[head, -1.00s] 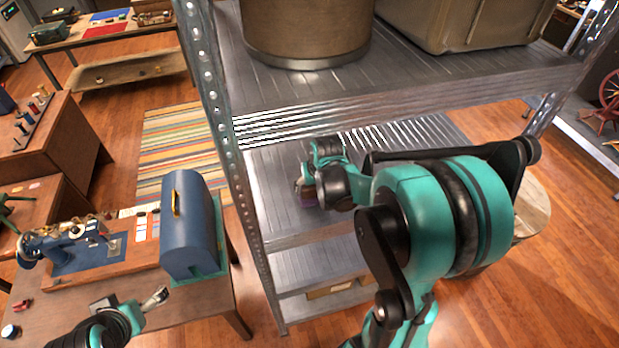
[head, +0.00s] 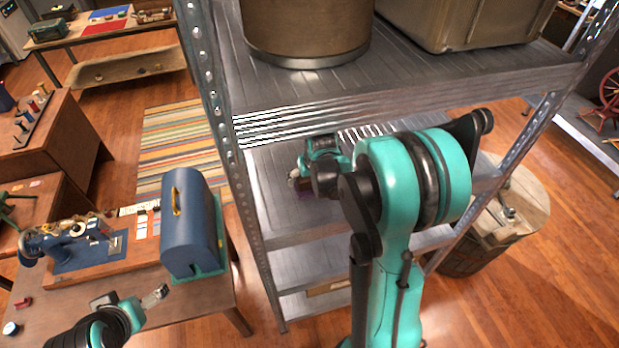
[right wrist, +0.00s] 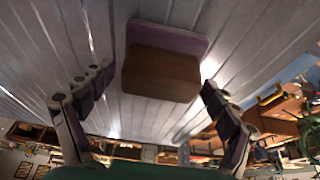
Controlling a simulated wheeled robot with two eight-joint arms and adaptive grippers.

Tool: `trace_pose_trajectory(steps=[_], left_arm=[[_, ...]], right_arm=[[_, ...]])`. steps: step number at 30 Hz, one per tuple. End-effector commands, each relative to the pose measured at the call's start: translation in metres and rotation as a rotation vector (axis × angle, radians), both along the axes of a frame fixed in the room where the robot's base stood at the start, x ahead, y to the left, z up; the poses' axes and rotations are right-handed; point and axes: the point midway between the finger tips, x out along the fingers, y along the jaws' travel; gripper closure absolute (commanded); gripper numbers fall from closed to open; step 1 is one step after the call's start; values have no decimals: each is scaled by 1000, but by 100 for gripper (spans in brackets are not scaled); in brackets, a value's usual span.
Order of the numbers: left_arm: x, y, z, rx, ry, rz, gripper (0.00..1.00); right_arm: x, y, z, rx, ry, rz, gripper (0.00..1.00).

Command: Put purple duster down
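The purple duster (right wrist: 165,68) has a brown block and a purple layer along one edge. In the right wrist view it lies against the ridged metal shelf surface (right wrist: 250,35). My right gripper (right wrist: 158,79) is open, with one finger on each side of the duster and a gap at least on the left side. In the head view my right gripper (head: 298,178) is inside the rack over the middle shelf (head: 268,215), and only a bit of purple (head: 305,193) shows beneath it. My left gripper (head: 135,294) is over the sewing table, its fingers spread and empty.
The upper shelf (head: 400,85) holds a big round container (head: 308,30) and a beige bin (head: 465,22) above my right arm. A rack post (head: 222,130) stands left of the gripper. A blue sewing machine (head: 75,245) and blue case (head: 190,225) are near my left gripper.

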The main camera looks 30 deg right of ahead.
Motion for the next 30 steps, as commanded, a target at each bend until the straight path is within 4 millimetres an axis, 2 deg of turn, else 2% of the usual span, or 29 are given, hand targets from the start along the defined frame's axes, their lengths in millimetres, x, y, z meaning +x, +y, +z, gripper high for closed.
trace_pose_trajectory(steps=[7,9,13,24,30], left_arm=[[0,0,1,0,0,0,11],[0,0,5,0,0,0,11],[0,0,-1,0,0,0,11],[0,0,-16,0,0,0,11],[0,0,-17,0,0,0,11]], right_arm=[[0,0,1,0,0,0,11],[0,0,5,0,0,0,11],[-6,1,15,0,0,0,11],[-88,21,14,0,0,-1,11],[-114,27,15,0,0,0,11]])
